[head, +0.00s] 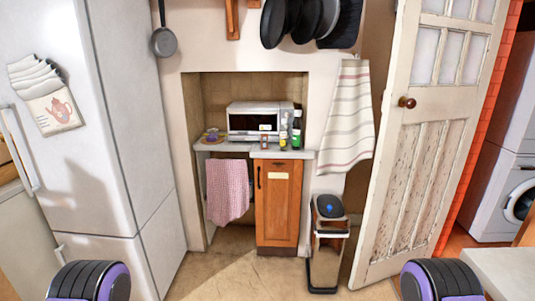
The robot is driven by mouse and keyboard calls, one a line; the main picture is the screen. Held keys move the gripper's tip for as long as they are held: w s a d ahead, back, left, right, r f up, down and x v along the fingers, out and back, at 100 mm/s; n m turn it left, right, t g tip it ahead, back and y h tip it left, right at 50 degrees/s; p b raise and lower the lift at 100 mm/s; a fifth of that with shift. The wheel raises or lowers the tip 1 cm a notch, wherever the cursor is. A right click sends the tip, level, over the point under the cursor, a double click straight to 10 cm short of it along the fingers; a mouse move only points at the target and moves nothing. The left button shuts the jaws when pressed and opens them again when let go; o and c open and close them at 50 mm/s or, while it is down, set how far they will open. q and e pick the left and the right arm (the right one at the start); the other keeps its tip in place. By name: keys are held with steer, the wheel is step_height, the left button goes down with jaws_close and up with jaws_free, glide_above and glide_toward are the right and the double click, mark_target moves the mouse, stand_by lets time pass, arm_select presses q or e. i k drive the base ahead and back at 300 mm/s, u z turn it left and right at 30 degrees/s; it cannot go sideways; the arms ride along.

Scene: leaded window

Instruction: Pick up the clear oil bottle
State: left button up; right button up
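Several small items stand at the right end of the grey counter (300,154) in the wall recess, far ahead. A slim, pale bottle with a yellowish lower part (283,140) looks like the clear oil bottle, though it is too small to be sure. A dark green bottle with a white label (296,131) stands just right of it. A small reddish jar (264,142) stands to its left. Only rounded black and purple parts of my arms show at the bottom corners. Neither gripper is in view, and both arm parts are far from the counter.
A white toaster oven (258,120) sits behind the bottles. A wooden cabinet (278,205) is below. A pedal bin (328,240) stands right of it, near the open door (425,150). A fridge (120,110) stands left. The floor (225,275) ahead is clear.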

mark_target(283, 132)
steer(key=u, duration=0.4)
steer(key=i, duration=1.95)
steer(key=z, duration=0.65)
